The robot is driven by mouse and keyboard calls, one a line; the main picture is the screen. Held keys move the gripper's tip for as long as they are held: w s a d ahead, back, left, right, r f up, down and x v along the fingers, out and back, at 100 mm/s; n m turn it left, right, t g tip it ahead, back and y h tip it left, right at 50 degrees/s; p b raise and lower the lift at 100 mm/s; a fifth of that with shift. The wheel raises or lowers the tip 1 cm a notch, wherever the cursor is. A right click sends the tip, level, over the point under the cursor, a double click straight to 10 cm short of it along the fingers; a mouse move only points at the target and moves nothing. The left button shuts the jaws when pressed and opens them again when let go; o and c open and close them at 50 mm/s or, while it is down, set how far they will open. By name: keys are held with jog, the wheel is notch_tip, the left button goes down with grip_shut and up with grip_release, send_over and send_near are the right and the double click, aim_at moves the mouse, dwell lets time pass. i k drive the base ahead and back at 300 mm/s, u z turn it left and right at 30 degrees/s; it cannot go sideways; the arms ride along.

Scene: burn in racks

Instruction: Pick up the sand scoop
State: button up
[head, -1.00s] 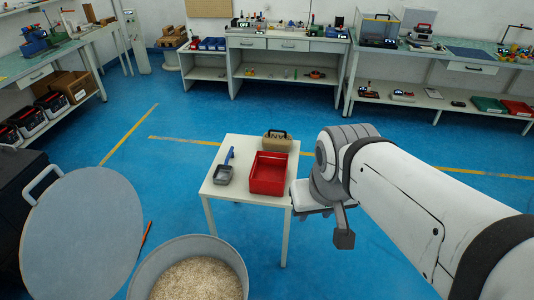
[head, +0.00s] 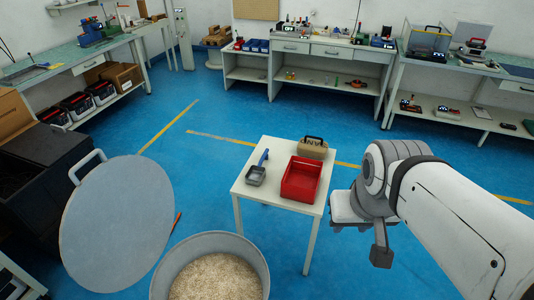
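The sand scoop (head: 256,175) has a grey pan and a blue handle. It lies on the left part of a small white table (head: 270,198), with its handle pointing to the back. My gripper (head: 381,256) is to the right of the table in the picture, apart from the scoop. One grey finger-like block hangs down there; the rest is hidden behind my arm, so I cannot tell whether it is open or shut.
A red bin (head: 301,180) stands to the right of the scoop, with a tan case (head: 313,149) behind it. A round tub (head: 163,282) of pale grains and a grey round lid (head: 117,225) are at the front left. Blue floor surrounds the table.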

aim_at(255, 175)
jog(key=z, duration=1.9)
jog(key=i, duration=1.65)
jog(key=z, duration=0.05)
jog(key=k, duration=0.1)
jog(key=u, duration=2.85)
jog(key=i, duration=0.2)
jog(key=u, duration=0.35)
